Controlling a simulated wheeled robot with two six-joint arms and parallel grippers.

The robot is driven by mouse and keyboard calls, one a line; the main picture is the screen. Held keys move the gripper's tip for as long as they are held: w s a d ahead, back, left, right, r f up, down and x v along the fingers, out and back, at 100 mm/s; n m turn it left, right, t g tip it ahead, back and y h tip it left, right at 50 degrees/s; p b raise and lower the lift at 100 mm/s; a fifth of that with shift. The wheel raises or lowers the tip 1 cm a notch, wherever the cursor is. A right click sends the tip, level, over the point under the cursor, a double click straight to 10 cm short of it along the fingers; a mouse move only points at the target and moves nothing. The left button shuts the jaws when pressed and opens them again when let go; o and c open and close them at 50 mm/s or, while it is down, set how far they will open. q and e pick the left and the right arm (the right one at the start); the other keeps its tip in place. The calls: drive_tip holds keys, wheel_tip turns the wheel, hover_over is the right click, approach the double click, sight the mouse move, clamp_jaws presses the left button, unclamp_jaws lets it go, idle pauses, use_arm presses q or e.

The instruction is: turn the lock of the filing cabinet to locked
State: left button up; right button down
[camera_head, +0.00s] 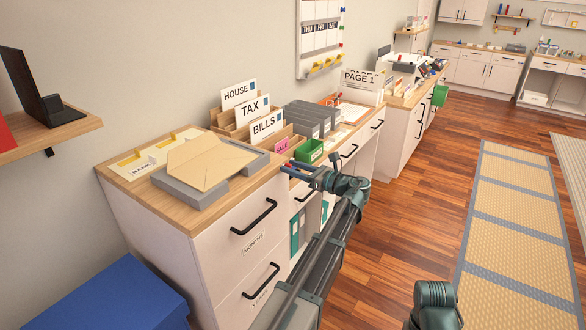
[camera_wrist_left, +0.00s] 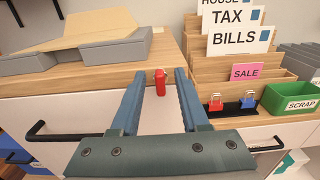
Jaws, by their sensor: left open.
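My left gripper (camera_head: 300,172) is at the cabinet's top front right corner. In the left wrist view its two blue fingers (camera_wrist_left: 160,72) are open. A small upright red piece (camera_wrist_left: 160,84) shows between the fingertips, in front of the white front near the top edge. It looks like the lock's turning part; I cannot tell its setting. No contact with the fingers is visible. My right arm (camera_head: 435,305) shows only partly at the bottom; its gripper is outside the picture.
A grey tray (camera_head: 184,198) with envelopes lies on the cabinet top. A wooden sorter (camera_head: 262,143) with HOUSE, TAX and BILLS cards stands behind. A blue box (camera_head: 115,298) is at lower left.

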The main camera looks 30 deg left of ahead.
use_arm(q)
clamp_jaws()
idle(0.5)
drive_tip(key=shift+s+f+n+b, duration=0.15)
drive_tip(key=shift+n, duration=2.8)
drive_tip(key=shift+s+f+n+b, duration=0.1)
drive_tip(key=shift+s+f+n, duration=0.05)
drive_tip(key=shift+n, duration=2.85)
drive_tip(key=shift+s+f+n+b, duration=0.15)
drive_tip(key=shift+n, duration=2.8)
